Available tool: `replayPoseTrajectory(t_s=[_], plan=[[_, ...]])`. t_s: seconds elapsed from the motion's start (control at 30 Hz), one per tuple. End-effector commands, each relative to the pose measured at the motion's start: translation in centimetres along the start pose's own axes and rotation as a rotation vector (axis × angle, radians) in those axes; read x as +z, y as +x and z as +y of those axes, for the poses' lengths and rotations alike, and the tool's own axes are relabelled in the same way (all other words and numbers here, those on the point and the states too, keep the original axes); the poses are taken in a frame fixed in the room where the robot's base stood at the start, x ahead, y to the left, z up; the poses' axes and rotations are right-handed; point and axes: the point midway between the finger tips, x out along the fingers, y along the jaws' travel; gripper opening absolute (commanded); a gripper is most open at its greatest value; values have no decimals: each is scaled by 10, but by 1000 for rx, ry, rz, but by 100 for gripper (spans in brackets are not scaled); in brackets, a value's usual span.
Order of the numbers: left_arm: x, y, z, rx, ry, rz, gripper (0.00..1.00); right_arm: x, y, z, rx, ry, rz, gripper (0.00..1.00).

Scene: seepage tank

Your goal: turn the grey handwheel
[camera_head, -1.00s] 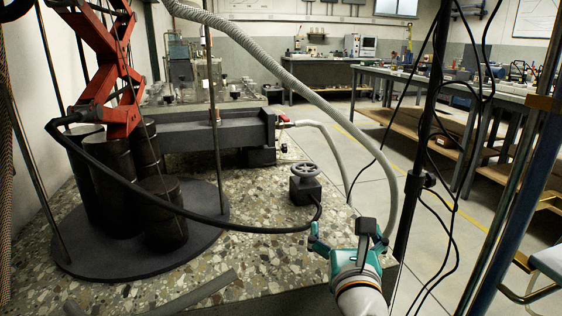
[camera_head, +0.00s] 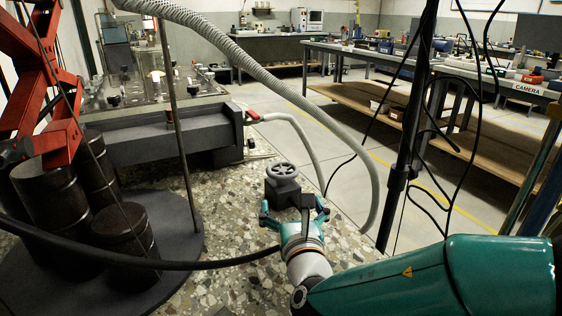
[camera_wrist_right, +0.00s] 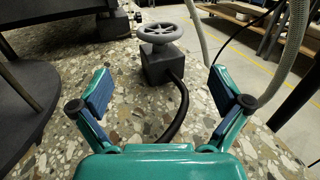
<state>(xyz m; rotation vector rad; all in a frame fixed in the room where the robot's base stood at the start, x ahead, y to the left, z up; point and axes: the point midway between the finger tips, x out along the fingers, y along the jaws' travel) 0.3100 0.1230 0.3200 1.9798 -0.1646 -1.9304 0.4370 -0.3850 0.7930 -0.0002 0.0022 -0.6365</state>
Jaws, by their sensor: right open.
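The grey handwheel (camera_head: 282,170) sits on top of a dark block (camera_head: 282,188) on the speckled stone slab. It also shows in the right wrist view (camera_wrist_right: 160,33), upright with its rim level, beyond the fingers. My right gripper (camera_head: 294,208) is open and empty, just on the near side of the block. In the wrist view its two blue-padded fingers (camera_wrist_right: 165,95) are spread wide, with the handwheel ahead between them and apart from both. My left gripper is not in view.
A black hose (camera_wrist_right: 180,110) runs from the block towards me. Dark cylinders (camera_head: 122,235) stand on a round plate at left. A grey corrugated hose (camera_head: 330,105) arches overhead and down at right. A black pole (camera_head: 405,140) stands right. A dark trough (camera_head: 170,137) lies behind.

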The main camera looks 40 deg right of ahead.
Motion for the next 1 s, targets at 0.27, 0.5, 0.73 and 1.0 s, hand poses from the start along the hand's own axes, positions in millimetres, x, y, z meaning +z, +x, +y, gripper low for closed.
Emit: replayPoseTrajectory(t_s=[0.27,0.5,0.73,1.0], plan=[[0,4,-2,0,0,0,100,-2,64,1,-1,0,-1,100],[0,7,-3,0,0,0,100,-1,111,2,2,1,-1,100],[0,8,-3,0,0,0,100,0,135,3,4,1,-1,100],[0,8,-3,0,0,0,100,1,140,4,5,1,-1,100]])
